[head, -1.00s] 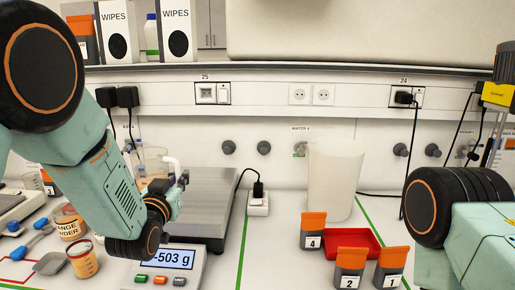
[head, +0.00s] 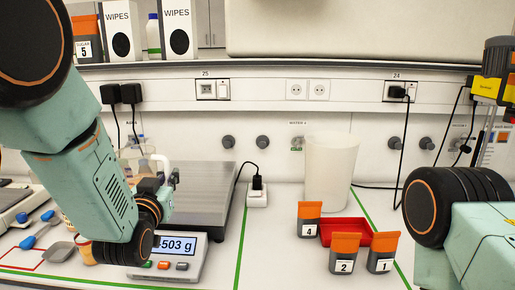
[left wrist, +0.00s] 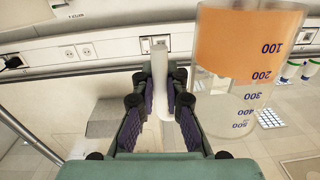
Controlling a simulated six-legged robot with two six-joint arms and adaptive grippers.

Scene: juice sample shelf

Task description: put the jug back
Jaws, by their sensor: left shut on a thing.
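The jug (left wrist: 248,45) is clear, with blue graduation marks and orange juice in it; it fills the upper right of the left wrist view. My left gripper (left wrist: 160,85) is shut on its pale handle (left wrist: 160,65). In the head view the jug (head: 131,158) is largely hidden behind my left arm, left of the scale's plate. The scale (head: 205,195) has a bare grey plate, and its display shows 503 g with its left edge covered.
A red tray (head: 345,228) sits at the right with orange-lidded tubs 4 (head: 308,222), 2 (head: 344,255) and 1 (head: 382,254) around it. A white bin (head: 332,175) stands behind. A blue-handled scoop (head: 60,250) lies at left. The counter between scale and tubs is clear.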

